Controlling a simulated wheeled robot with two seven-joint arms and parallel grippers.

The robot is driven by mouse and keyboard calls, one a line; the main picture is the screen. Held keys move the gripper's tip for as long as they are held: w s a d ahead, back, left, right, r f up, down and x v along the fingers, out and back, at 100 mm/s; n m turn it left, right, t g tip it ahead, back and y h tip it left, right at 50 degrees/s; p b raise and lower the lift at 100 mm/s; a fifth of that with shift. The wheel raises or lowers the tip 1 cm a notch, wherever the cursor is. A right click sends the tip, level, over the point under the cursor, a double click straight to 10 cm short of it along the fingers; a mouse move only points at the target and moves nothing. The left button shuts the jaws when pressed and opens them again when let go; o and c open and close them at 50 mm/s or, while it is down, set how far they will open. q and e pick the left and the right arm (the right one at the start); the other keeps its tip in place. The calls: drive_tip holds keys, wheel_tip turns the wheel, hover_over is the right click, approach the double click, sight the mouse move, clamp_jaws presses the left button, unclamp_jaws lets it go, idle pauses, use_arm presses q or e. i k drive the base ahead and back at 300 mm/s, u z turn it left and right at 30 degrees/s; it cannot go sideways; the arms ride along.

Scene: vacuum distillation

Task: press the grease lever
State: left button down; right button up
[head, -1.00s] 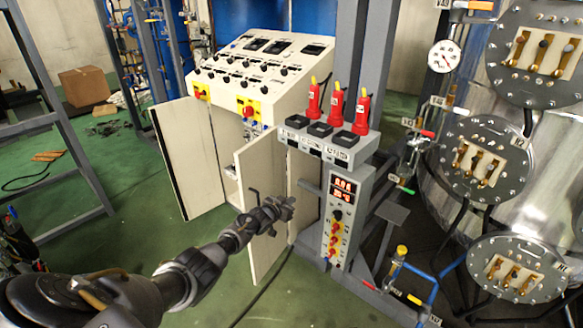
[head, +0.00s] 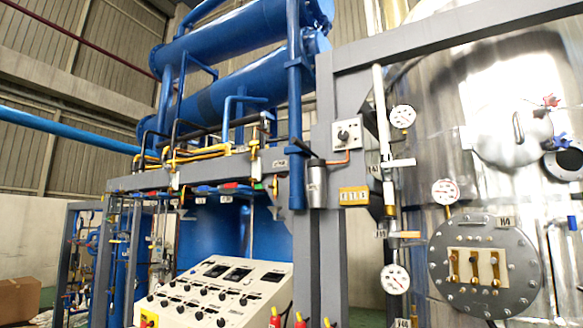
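Neither of my grippers is in the head view. No part is clearly marked as the grease lever, and I cannot tell which one it is. A small silver canister (head: 316,187) is fixed to the grey upright post, with a dark bar (head: 300,147) slanting at its top. A grey switch box (head: 347,134) with a round black knob sits on the post to its right. A yellow label box (head: 354,196) is below the switch box.
A sloped white control panel (head: 215,295) with knobs stands at the bottom. Red handle tops (head: 299,320) show at the lower edge. A large steel vessel (head: 480,150) with gauges fills the right. Blue cylinders (head: 235,85) and pipes run overhead. A cardboard box (head: 18,300) sits lower left.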

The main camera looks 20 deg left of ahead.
sight(294, 140)
drive_tip(key=u, duration=0.2)
drive_tip(key=i, duration=1.15)
drive_tip(key=u, duration=0.1)
